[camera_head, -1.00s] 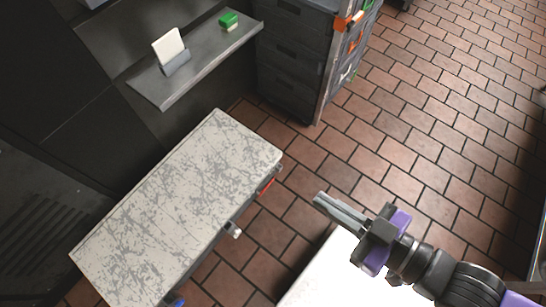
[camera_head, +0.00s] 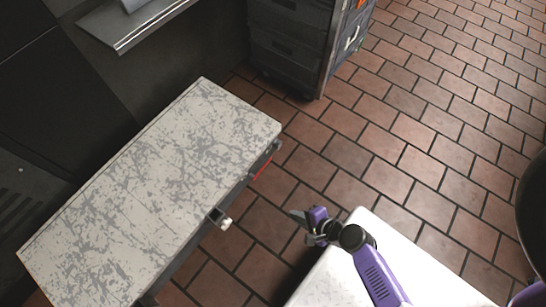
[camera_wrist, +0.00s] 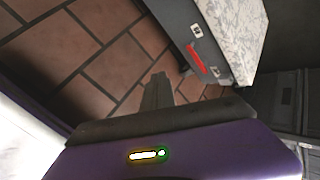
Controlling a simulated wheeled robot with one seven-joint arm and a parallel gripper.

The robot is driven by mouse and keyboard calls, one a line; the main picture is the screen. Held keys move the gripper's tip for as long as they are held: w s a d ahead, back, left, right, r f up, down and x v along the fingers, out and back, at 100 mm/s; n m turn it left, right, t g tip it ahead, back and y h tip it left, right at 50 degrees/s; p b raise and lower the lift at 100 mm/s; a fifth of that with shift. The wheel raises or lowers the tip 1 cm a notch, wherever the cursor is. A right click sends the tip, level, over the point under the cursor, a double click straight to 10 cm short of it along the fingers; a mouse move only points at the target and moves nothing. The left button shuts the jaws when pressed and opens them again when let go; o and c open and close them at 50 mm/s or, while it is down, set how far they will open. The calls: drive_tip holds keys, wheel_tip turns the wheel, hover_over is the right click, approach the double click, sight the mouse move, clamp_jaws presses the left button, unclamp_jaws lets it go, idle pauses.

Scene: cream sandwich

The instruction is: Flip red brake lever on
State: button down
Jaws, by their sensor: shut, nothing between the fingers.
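A small red lever (camera_head: 263,171) shows on the side of the cabinet with the worn white top (camera_head: 165,175), near its far right corner. In the wrist view the red lever (camera_wrist: 197,60) lies flat along the dark cabinet side, above and right of my fingers. My gripper (camera_head: 294,215) is shut and empty, out over the floor to the right of the cabinet. It does not touch the lever. The shut fingers also show in the wrist view (camera_wrist: 158,92), pointing toward the floor and cabinet base.
A white latch-like part (camera_head: 226,223) sticks out from the cabinet side, nearer than the lever. A metal shelf (camera_head: 125,30) and dark drawers (camera_head: 290,45) stand behind. My white base is at the bottom. Brick-tiled floor (camera_head: 400,130) is clear to the right.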

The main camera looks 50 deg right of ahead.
drive_tip(key=w+d+f+m+t+y+b, duration=0.1)
drive_tip(key=w+d+f+m+b, duration=0.25)
drive_tip(key=f, duration=0.25)
drive_tip(key=w+d+f+m+t+b, duration=0.1)
drive_tip(key=w+d+f+m+b, duration=0.1)
drive_tip(key=w+f+m+b, duration=0.3)
drive_tip(key=w+d+f+m+t+b, duration=0.2)
drive_tip(key=d+f+m+t+b, duration=0.1)
drive_tip(key=d, duration=0.4)
drive_tip(key=shift+w+d+m+b, duration=0.3)
drive_tip(key=shift+d+m+b, duration=0.05)
drive_tip(key=shift+m+b, duration=0.35)
drive_tip(key=shift+f, duration=0.1)
